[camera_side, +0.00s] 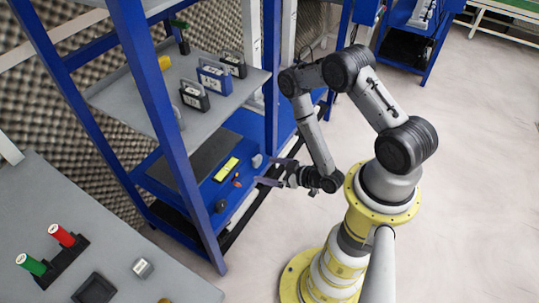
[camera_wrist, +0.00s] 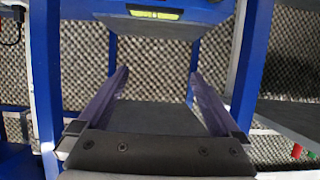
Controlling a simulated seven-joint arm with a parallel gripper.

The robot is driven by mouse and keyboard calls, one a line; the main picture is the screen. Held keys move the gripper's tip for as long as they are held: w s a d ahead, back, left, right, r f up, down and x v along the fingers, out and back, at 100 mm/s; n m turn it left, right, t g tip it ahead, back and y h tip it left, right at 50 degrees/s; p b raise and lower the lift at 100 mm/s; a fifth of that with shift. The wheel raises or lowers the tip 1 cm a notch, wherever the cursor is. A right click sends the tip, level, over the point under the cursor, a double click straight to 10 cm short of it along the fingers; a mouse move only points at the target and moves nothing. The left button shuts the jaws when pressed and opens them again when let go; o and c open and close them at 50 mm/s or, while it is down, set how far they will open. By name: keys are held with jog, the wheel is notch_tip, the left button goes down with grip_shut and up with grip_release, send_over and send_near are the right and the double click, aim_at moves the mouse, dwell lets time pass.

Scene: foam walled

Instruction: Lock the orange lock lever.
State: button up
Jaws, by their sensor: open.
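A small orange-red piece (camera_side: 237,181), apparently the lock lever, sits on the blue lower shelf in the side view. It is too small there to tell its position, and I cannot make it out in the wrist view. My gripper (camera_side: 265,171) is at the right edge of that shelf, to the right of the orange piece and apart from it. Its two long purple-grey fingers point left toward the shelf. In the wrist view my gripper (camera_wrist: 157,76) is spread wide, with nothing held between the fingers.
A yellow plate (camera_side: 226,169) lies beside the orange piece; a yellow label (camera_wrist: 155,14) shows at the wrist view's top. Blue rack posts (camera_side: 272,75) and an upper grey shelf (camera_side: 150,110) with several cases surround the space. A grey table (camera_side: 120,245) stands front left.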

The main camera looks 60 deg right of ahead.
notch_tip(320, 180, up, 7)
jog(key=shift+r, duration=0.15)
dwell(0.5)
jog(key=w+r+n+g, duration=0.2)
jog(key=w+r+g, duration=0.1)
jog(key=w+r, duration=0.55)
notch_tip(320, 180, up, 11)
jog(key=s+g, duration=0.1)
jog(key=s+a+r+m+g, duration=0.1)
jog(key=s+a+r+g, duration=0.15)
jog(key=s+r, duration=0.75)
jog(key=s+a+r, duration=0.1)
jog(key=s+r, duration=0.1)
jog(key=s, duration=0.5)
jog(key=s+a+r+m+g, duration=0.1)
jog(key=s+r, duration=0.2)
jog(key=s, duration=0.3)
jog(key=shift+s+a+r, duration=0.3)
jog(key=shift+s+a, duration=0.1)
jog(key=shift+g, duration=0.25)
